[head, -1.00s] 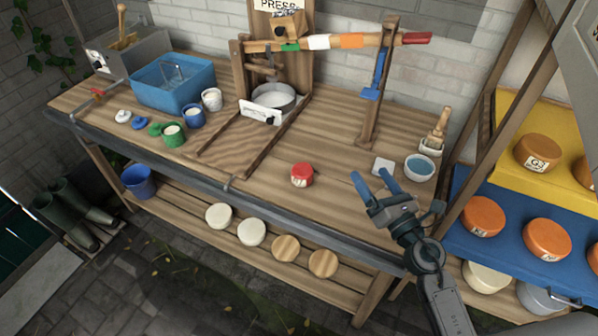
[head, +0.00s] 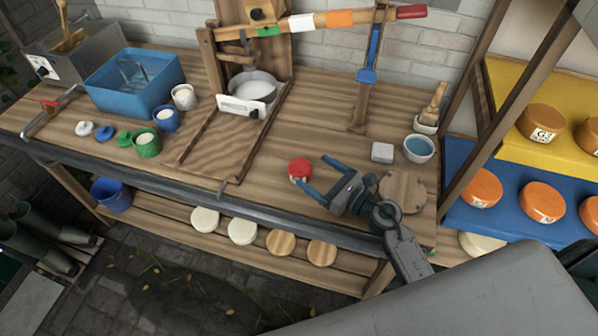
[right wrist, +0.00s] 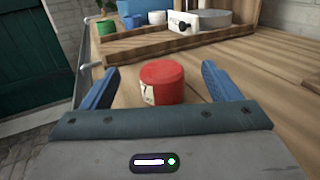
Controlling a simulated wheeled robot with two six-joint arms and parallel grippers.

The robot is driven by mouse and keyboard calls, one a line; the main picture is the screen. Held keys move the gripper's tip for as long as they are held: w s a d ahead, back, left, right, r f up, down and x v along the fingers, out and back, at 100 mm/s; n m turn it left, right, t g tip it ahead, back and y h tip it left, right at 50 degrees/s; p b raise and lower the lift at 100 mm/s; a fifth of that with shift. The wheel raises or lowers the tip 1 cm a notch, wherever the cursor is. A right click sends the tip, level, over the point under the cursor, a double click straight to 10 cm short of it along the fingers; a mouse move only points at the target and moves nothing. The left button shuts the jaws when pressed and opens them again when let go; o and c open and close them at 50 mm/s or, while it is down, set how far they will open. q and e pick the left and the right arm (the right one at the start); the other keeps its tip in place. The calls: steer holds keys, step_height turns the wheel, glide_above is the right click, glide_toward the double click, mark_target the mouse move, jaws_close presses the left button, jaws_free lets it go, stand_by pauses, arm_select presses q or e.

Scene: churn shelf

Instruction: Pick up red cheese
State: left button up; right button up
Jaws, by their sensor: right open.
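The red cheese (head: 299,170) is a small red round with a pale label, standing on the wooden bench top near its front edge. In the right wrist view the red cheese (right wrist: 163,83) sits between the two blue fingers, a little ahead of the palm. My right gripper (head: 319,178) is open, with its blue fingertips pointing left at the cheese. In the right wrist view, gaps show between the cheese and both fingers of the right gripper (right wrist: 163,80). My left gripper is not in view.
A wooden press with a metal pan (head: 252,92) stands behind left. A blue basin (head: 135,84) and small pots stand at the left. A white block (head: 383,152), a blue-filled bowl (head: 419,149) and a round wooden board (head: 403,192) lie right. Orange cheeses (head: 541,201) fill the right shelf.

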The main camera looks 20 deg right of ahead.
mark_target(296, 163)
step_height(296, 163, down, 2)
steer(key=shift+w+f, duration=0.1)
steer(key=shift+f, duration=0.05)
steer(key=shift+w+a+r+p, duration=0.4)
steer(key=shift+w, duration=0.2)
steer(key=shift+p+x, duration=0.3)
steer(key=shift+x, duration=0.7)
steer(key=p+x, duration=0.1)
steer(key=x, duration=0.2)
steer(key=shift+w+a, duration=0.15)
steer(key=shift+w, duration=0.1)
steer(key=shift+w+a+f, duration=0.15)
steer(key=shift+w+a, duration=0.05)
steer(key=shift+w, duration=0.1)
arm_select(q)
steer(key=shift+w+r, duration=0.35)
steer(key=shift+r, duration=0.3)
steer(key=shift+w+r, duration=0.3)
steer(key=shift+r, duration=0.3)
arm_select(e)
steer(key=c, duration=1.2)
